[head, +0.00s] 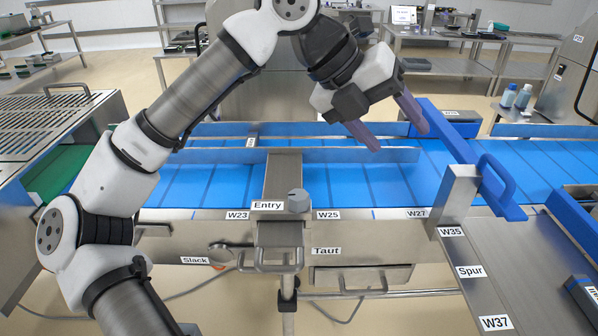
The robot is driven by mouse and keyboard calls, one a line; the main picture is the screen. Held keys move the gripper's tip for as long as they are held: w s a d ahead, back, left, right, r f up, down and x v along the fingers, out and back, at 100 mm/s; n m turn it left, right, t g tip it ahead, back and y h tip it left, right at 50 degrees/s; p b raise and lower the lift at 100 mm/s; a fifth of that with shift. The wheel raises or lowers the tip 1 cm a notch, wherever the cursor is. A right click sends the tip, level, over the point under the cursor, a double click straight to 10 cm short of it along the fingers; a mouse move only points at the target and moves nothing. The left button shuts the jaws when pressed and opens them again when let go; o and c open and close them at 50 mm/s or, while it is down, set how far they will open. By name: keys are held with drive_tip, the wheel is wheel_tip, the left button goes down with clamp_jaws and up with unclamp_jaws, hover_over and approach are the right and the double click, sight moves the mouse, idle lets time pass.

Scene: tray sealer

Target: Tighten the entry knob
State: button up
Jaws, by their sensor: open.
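The entry knob (298,200) is a small grey round knob on the conveyor's front edge, just right of the "Entry" label (267,205) and at the near end of a metal crosspiece (284,172). My gripper (398,138) is open and empty, with two purple-grey fingers apart. It hangs above the blue belt, up and to the right of the knob and clear of it. The knob is fully in view; its exact turn is too small to read.
A blue diverter arm with a handle (497,178) stands right of my gripper on a metal post (456,198). A slatted metal housing (50,125) is at left. Room above the belt is open.

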drive_tip(key=w+a+f+n+y, duration=0.2)
drive_tip(key=w+a+y, duration=0.1)
drive_tip(key=a, duration=0.1)
drive_tip(key=n+y+p, duration=0.3)
drive_tip(key=n+y, duration=0.1)
drive_tip(key=y, duration=0.2)
hover_over(298, 195)
wheel_tip(298, 195, down, 2)
drive_tip(key=f, duration=0.1)
wheel_tip(298, 195, down, 12)
drive_tip(key=p, duration=0.3)
drive_tip(key=shift+f, duration=0.25)
drive_tip(key=c, duration=1)
drive_tip(key=shift+o, duration=0.2)
